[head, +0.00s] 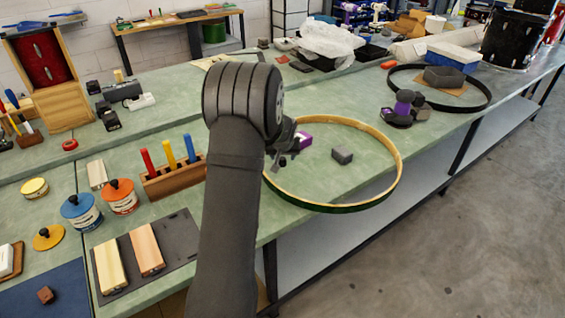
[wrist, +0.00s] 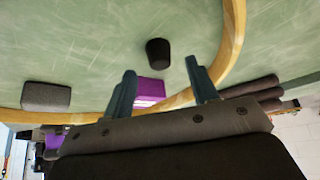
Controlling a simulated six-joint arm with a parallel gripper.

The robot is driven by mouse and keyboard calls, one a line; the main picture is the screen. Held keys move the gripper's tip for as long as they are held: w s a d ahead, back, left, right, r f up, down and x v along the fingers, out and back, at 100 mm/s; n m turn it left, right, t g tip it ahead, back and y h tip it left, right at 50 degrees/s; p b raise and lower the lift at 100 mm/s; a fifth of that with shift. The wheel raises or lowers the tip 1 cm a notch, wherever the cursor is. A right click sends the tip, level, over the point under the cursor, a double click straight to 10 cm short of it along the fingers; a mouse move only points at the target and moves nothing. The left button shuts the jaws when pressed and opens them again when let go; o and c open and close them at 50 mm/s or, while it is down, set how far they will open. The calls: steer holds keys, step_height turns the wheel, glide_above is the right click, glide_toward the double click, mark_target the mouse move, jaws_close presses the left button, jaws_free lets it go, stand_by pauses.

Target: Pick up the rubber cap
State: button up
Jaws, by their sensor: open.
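The rubber cap, a small black tapered cylinder (wrist: 158,51), stands on the green bench inside a large wooden hoop (wrist: 236,30). In the head view the small black cap (head: 283,162) shows just below my gripper (head: 287,146). My gripper's two fingers in the wrist view (wrist: 161,72) are spread apart with nothing between them. The cap appears just beyond the fingertips, roughly in line with the gap, and apart from both fingers.
A purple box (head: 303,140) and a dark grey block (head: 342,155) sit inside the hoop (head: 401,180). Left of my arm stands a wooden rack (head: 172,181) with coloured-handled tools. The hoop's right interior has bare bench.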

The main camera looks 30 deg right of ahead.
steer(key=shift+x, duration=1.1)
steer(key=c, duration=1)
steer(key=shift+r, duration=0.1)
steer(key=shift+c, duration=0.2)
